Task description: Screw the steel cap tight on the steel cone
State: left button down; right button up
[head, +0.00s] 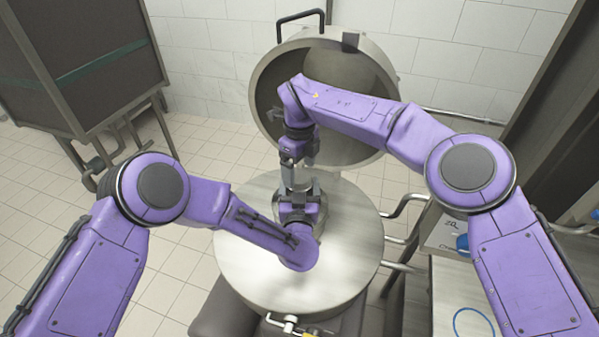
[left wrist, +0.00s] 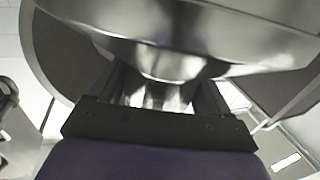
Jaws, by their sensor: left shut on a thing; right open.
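In the left wrist view, my left gripper (left wrist: 150,100) is shut on a shiny narrow steel part (left wrist: 152,93), with a finger on each side. A wide, rounded steel body (left wrist: 165,60) spreads just above this part and fills the top. I cannot tell which is cap and which is cone. In the head view, my left gripper (head: 299,194) is low over the round steel top, mostly hidden by its own wrist. My right gripper (head: 297,170) hangs just beyond and above it, open, with a small bit of steel showing between the two. The contact there is hidden.
The round steel top (head: 245,270) lies under both grippers. A large open steel lid (head: 352,75) stands behind my right arm. Bent pipes (head: 400,210) stick out at right, beside a steel bench (head: 455,290). A dark cabinet (head: 80,60) stands at the far left.

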jog(key=shift+r, duration=1.35)
jog(key=c, duration=0.3)
notch_tip(320, 180, up, 3)
jog(key=shift+r+m, duration=0.15)
jog(key=shift+m, duration=0.45)
notch_tip(320, 180, down, 8)
jog(key=shift+f, duration=0.1)
